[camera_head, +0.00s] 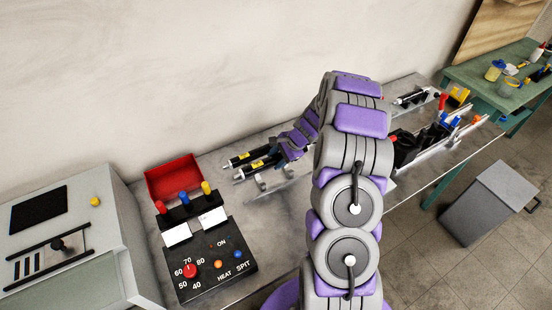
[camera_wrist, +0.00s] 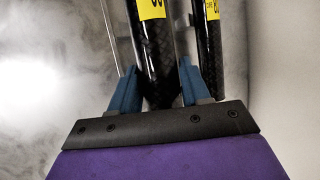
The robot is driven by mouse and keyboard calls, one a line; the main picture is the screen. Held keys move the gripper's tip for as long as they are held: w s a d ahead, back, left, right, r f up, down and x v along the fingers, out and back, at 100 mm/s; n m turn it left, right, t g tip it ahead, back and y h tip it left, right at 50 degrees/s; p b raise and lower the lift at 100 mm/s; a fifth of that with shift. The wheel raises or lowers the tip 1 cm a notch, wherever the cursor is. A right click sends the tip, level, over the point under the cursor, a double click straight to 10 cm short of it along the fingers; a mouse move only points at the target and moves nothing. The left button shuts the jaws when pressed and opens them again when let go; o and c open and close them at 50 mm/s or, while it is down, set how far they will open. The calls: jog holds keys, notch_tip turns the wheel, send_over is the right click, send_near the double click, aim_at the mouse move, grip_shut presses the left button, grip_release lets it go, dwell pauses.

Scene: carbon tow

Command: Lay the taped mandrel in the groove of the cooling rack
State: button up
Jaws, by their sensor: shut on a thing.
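My gripper (camera_wrist: 158,88) has its two blue fingers on either side of a black woven rod with a yellow label, the mandrel (camera_wrist: 154,45), and is shut on it. A second black rod with a yellow label (camera_wrist: 208,50) runs alongside, just outside the right finger. In the head view, my gripper (camera_head: 279,152) is at the ends of two black, yellow-labelled rods (camera_head: 246,158) lying side by side low over the bench. I cannot tell which of them is held. A pale rack-like fixture (camera_head: 264,187) stands just in front; its groove cannot be made out.
A black control box (camera_head: 215,262) with a red knob and a red tray (camera_head: 173,177) stand left on the grey bench. A grey oven-like cabinet (camera_head: 75,235) is at far left. Black holders with tools (camera_head: 437,135) stand right of my arm. The wall is close behind.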

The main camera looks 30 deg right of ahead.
jog(key=shift+d, duration=0.15)
jog(key=shift+a+p, duration=0.2)
jog(key=shift+p, duration=0.15)
jog(key=f, duration=0.1)
jog(key=f+b, duration=0.1)
jog(key=f, duration=0.1)
jog(key=f+b, duration=0.1)
jog(key=shift+a+f, duration=0.25)
jog(key=shift+f, duration=0.15)
jog(key=shift+d+f, duration=0.3)
jog(key=shift+d, duration=0.05)
jog(key=shift+a, duration=0.55)
jog(key=shift+d+f, duration=0.1)
jog(key=shift+d, duration=0.05)
jog(key=shift+d+f, duration=0.2)
jog(key=shift+f, duration=0.15)
jog(key=o, duration=1.3)
jog(key=shift+a, duration=0.15)
